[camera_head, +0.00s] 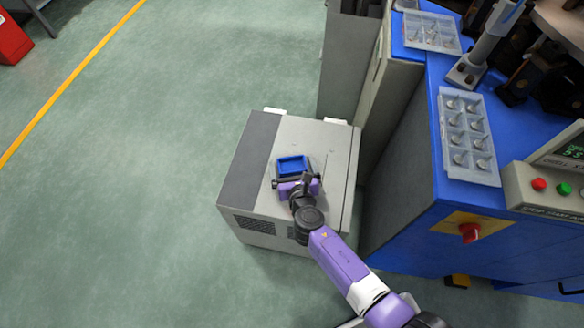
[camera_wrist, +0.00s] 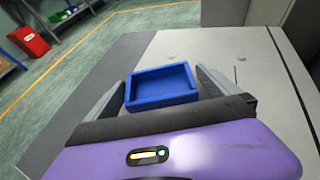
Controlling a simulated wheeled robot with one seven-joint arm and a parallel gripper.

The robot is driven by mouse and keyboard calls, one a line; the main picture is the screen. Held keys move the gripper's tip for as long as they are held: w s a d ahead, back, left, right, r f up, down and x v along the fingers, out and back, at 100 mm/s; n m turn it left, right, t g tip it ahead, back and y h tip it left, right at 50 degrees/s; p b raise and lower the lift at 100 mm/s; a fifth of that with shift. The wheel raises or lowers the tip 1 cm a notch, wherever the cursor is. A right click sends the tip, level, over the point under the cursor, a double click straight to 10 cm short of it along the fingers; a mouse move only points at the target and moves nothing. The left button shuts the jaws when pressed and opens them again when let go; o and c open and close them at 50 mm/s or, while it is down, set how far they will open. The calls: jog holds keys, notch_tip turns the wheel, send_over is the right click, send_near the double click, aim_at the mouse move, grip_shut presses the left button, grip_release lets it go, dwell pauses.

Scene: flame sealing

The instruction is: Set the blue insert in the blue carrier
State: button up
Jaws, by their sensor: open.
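A small blue open-topped rectangular box (camera_head: 291,165) is over the top of the grey cabinet. It also shows in the wrist view (camera_wrist: 160,98), where its floor looks flat and empty. I cannot tell whether it is the insert or the carrier, and I see no second blue piece like it. My gripper (camera_head: 292,174) is open, with one finger on each side of the box. In the wrist view a narrow gap shows beside the left finger; the right finger is close to the box. The gripper body hides the near lower part of the box.
The grey cabinet (camera_head: 328,145) has free room on its top around the box. To the right stands a blue workbench (camera_head: 420,170) with a clear tray of metal parts (camera_head: 468,135), another tray (camera_head: 431,32) and a control box (camera_head: 545,185). Open green floor lies left.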

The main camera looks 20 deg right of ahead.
aim_at(292, 167)
jog(key=c, duration=1.7)
jog(key=shift+r+p, duration=6.05)
jog(key=shift+r, duration=4.75)
jog(key=s+n+y, duration=0.2)
jog(key=s+y, duration=0.1)
jog(key=s, duration=0.9)
jog(key=shift+s+d+f+n+t, duration=0.3)
jog(key=shift+d+n, duration=0.05)
jog(key=shift+n, duration=0.05)
